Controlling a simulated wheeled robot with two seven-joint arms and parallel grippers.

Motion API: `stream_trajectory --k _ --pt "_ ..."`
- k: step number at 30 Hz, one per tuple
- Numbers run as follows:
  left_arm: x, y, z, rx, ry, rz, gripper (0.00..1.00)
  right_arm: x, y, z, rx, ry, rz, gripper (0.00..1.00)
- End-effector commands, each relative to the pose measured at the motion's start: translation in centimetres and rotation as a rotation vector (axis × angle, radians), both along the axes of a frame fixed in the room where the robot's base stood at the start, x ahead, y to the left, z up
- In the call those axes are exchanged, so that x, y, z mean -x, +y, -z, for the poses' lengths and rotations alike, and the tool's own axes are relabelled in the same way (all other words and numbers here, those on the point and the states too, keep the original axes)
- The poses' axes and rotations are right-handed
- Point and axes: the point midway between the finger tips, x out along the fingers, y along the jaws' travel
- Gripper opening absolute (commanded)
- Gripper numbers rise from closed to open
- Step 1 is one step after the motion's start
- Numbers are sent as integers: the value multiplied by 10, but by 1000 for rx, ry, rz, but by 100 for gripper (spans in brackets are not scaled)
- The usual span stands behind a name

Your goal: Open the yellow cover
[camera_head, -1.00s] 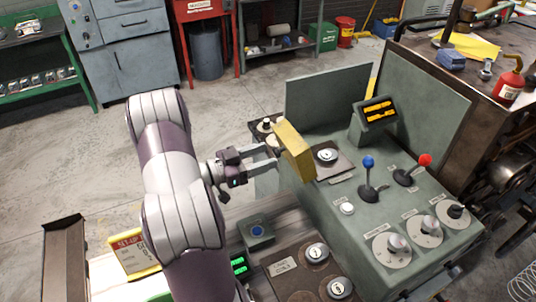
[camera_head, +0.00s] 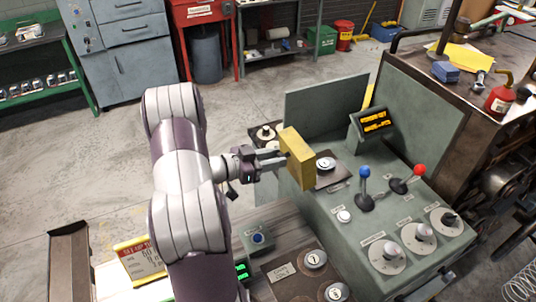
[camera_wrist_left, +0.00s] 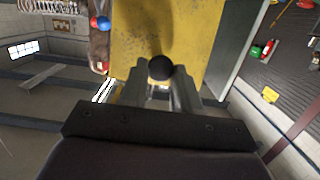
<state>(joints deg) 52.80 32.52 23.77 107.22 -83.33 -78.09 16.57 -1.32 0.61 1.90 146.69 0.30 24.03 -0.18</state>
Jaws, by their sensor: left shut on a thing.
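The yellow cover (camera_head: 299,160) stands tipped up on edge at the left of the grey-green console. A white round button (camera_head: 325,163) on a dark plate shows uncovered just right of it. In the left wrist view the worn yellow face of the cover (camera_wrist_left: 185,28) fills the upper middle, with a round black knob (camera_wrist_left: 160,68) on it. My left gripper (camera_head: 284,158) reaches the cover from the left. Its fingers (camera_wrist_left: 160,88) are closed around the knob; the exact contact is partly hidden. My right gripper is not in view.
The console carries a blue-knobbed lever (camera_head: 364,172), a red-knobbed lever (camera_head: 419,169), several dials and a small display (camera_head: 373,121). An upright grey panel (camera_head: 327,103) stands behind the cover. A workbench with a red can (camera_head: 499,100) is at the right. Open floor lies at the left.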

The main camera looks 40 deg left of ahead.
Motion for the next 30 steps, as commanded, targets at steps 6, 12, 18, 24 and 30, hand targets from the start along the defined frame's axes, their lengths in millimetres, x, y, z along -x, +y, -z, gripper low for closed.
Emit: stream_trajectory --k 6,12,18,24,30 --pt "-18 -11 -26 -82 160 4 0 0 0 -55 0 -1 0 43" --pt "-22 -12 -22 -102 197 0 0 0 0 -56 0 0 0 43" --pt "-22 -11 -21 -102 195 -1 0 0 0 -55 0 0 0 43" --pt "-22 -11 -21 -101 195 -1 56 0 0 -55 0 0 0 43" --pt "-20 -10 -21 -101 195 -1 56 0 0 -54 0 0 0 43"
